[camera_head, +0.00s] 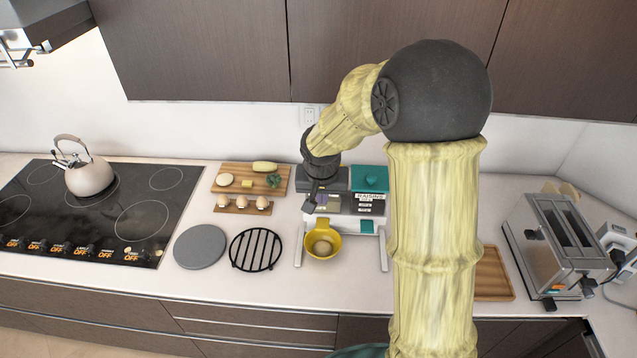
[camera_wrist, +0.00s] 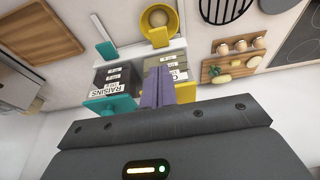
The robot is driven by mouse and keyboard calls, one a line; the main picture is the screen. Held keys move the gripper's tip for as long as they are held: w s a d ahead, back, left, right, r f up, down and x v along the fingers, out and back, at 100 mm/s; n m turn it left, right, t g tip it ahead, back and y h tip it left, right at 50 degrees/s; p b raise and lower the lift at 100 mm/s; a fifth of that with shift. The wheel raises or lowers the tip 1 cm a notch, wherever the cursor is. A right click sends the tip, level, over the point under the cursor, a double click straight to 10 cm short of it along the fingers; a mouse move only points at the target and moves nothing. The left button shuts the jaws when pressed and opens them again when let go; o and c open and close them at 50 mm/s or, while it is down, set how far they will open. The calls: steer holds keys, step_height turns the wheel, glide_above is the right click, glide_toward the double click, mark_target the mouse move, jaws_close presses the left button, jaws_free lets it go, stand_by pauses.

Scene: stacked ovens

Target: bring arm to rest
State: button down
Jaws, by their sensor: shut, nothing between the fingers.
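I cannot tell the exact gap between fingertips and stand. My arm is raised and bent, with its elbow high at the right of the head view.
A yellow bowl (camera_head: 322,242) with a round item sits in front of the stand. A black trivet (camera_head: 256,250), a grey disc (camera_head: 200,247) and food boards (camera_head: 250,179) lie left. The kettle (camera_head: 88,174) stands on the cooktop (camera_head: 70,232). A toaster (camera_head: 556,247) stands right; cabinets (camera_head: 190,50) overhang.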

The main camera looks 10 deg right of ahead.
steer(key=s+d+f+n+b, duration=0.1)
steer(key=s+d+f+b, duration=0.1)
steer(key=s, duration=0.7)
steer(key=s+d+f+n+b, duration=0.1)
steer(key=s+f+b, duration=0.3)
steer(key=s, duration=0.5)
steer(key=shift+d+f+n+g+y+b, duration=0.3)
steer(key=shift+d+g+y+b, duration=0.1)
steer(key=shift+d+b, duration=0.4)
